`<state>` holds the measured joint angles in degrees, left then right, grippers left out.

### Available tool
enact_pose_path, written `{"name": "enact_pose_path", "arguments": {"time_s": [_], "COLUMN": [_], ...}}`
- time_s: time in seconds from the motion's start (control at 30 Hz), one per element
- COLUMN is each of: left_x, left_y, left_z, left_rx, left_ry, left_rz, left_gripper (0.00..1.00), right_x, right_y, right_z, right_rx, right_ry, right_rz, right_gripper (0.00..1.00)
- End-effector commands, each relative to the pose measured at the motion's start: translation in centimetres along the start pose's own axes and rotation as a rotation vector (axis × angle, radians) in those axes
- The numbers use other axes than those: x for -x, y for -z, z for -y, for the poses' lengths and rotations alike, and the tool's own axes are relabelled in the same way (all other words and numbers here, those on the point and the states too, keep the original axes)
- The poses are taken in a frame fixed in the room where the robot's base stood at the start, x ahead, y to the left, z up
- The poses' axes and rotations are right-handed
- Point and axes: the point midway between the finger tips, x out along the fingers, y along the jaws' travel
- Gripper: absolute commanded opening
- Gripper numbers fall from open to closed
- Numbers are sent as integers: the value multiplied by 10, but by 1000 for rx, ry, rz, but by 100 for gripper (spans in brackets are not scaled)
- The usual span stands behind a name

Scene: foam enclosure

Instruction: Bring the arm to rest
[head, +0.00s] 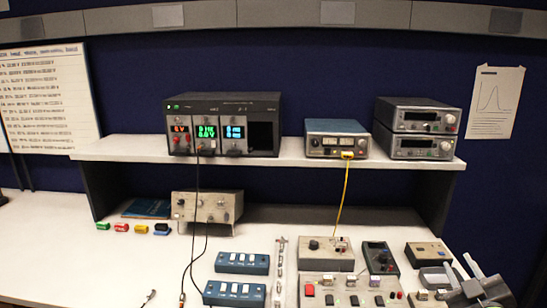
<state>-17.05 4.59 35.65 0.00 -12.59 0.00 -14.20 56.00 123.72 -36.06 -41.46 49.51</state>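My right gripper (462,270) is at the lower right of the head view, over the right part of the white bench. Its two light fingers point away from me and stand apart, with nothing seen between them, so it looks open. A grey item (435,278) lies close to its left; I cannot tell whether they touch. My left gripper is not in view.
Blue switch boxes (242,263), a control panel (348,291) and a handheld meter (380,257) crowd the bench's front. Dark leads hang from the black instrument rack (222,124). A yellow cable (343,195) hangs from the shelf (300,157). The bench's left front is mostly clear.

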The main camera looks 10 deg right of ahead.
Motion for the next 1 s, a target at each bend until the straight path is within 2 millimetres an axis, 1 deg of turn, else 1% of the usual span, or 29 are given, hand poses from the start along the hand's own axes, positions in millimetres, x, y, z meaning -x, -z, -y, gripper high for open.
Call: {"name": "enact_pose_path", "arguments": {"time_s": [0.03, 0.07, 0.1, 0.17, 0.2, 0.27, 0.3, 0.37, 0.4, 0.5, 0.57, 0.6, 0.7, 0.83, 0.87, 0.9, 1.0], "left_x": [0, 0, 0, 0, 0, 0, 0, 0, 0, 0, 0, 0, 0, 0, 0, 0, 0], "left_y": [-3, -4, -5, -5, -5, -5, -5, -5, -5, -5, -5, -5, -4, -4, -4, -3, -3], "left_z": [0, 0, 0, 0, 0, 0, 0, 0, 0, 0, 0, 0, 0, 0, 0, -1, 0], "left_rx": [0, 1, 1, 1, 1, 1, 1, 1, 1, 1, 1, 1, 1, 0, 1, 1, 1], "left_ry": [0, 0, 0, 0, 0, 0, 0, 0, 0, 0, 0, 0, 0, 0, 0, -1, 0], "left_rz": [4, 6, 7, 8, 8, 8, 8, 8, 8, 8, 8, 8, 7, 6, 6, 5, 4], "left_gripper": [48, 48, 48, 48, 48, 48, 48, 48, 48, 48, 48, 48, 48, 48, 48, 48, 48], "right_x": [13, 22, 35, 57, 72, 97, 115, 142, 161, 203, 225, 239, 270, 305, 310, 304, 298], "right_y": [-18, -29, -44, -66, -79, -97, -107, -119, -125, -133, -134, -133, -128, -117, -117, -129, -149], "right_z": [10, 16, 24, 39, 49, 66, 78, 97, 109, 138, 153, 162, 182, 205, 209, 214, 228], "right_rx": [-34, -51, -72, -99, -117, -139, -154, -175, -188, -218, -232, -242, -266, -298, -300, -291, -289], "right_ry": [-10, -15, -19, -16, -7, 16, 38, 81, 115, 209, 266, 305, 402, 528, 549, 544, 544], "right_rz": [75, 126, 200, 313, 390, 505, 582, 692, 762, 908, 979, 1019, 1103, 1186, 1199, 1200, 1208], "right_gripper": [32, 32, 32, 32, 32, 32, 32, 32, 32, 32, 32, 32, 32, 32, 32, 32, 32]}}
